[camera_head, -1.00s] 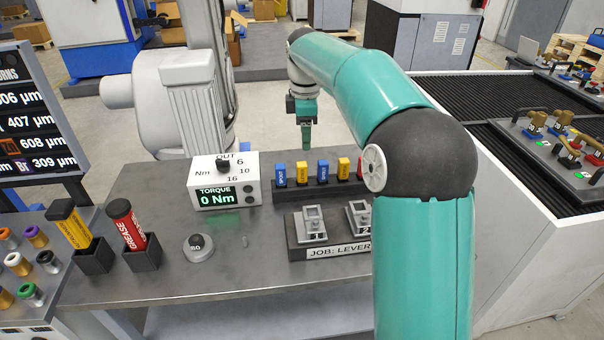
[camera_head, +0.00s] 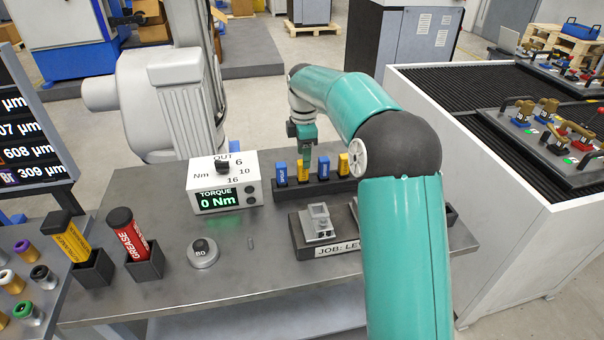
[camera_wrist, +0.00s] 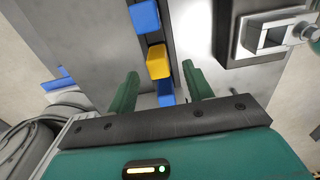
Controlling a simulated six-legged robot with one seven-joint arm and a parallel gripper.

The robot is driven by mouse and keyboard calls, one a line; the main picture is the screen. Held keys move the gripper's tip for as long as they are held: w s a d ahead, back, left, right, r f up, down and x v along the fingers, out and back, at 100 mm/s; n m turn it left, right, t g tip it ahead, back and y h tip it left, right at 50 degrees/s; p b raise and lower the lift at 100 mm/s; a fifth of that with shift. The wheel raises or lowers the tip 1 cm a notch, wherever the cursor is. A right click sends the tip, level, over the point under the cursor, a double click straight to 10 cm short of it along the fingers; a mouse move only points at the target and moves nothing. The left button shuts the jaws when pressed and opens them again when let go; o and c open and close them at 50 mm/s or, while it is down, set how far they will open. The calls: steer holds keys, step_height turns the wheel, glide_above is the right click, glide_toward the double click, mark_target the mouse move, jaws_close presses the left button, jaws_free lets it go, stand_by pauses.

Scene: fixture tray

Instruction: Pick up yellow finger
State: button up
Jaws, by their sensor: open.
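A yellow finger (camera_head: 303,172) stands upright in a dark rack (camera_head: 318,189), between two blue fingers (camera_head: 282,174) (camera_head: 324,169). A second yellow finger (camera_head: 343,166) stands farther right in that row. My gripper (camera_head: 306,158) hangs just above and behind the left yellow finger. In the wrist view a yellow finger (camera_wrist: 157,62) lies near the gap between the green jaws of my gripper (camera_wrist: 160,70), with blue fingers (camera_wrist: 145,17) (camera_wrist: 166,92) before and beyond it. The jaws are open and hold nothing. I cannot tell how far above the yellow finger they are.
A torque box (camera_head: 225,182) stands left of the rack. In front of the rack is a job fixture (camera_head: 318,228), partly hidden by my arm. A round dial (camera_head: 202,252) and a red grease tube (camera_head: 128,232) stand at the left. The tabletop between them is mostly clear.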

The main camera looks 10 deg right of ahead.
mark_target(303, 170)
steer(key=shift+s+f, duration=0.1)
steer(key=shift+f, duration=0.35)
steer(key=shift+w+a+f, duration=0.1)
steer(key=shift+w+f, duration=0.05)
steer(key=shift+f, duration=1.25)
steer(key=shift+w+f, duration=0.1)
steer(key=shift+f, duration=1.3)
jaws_close()
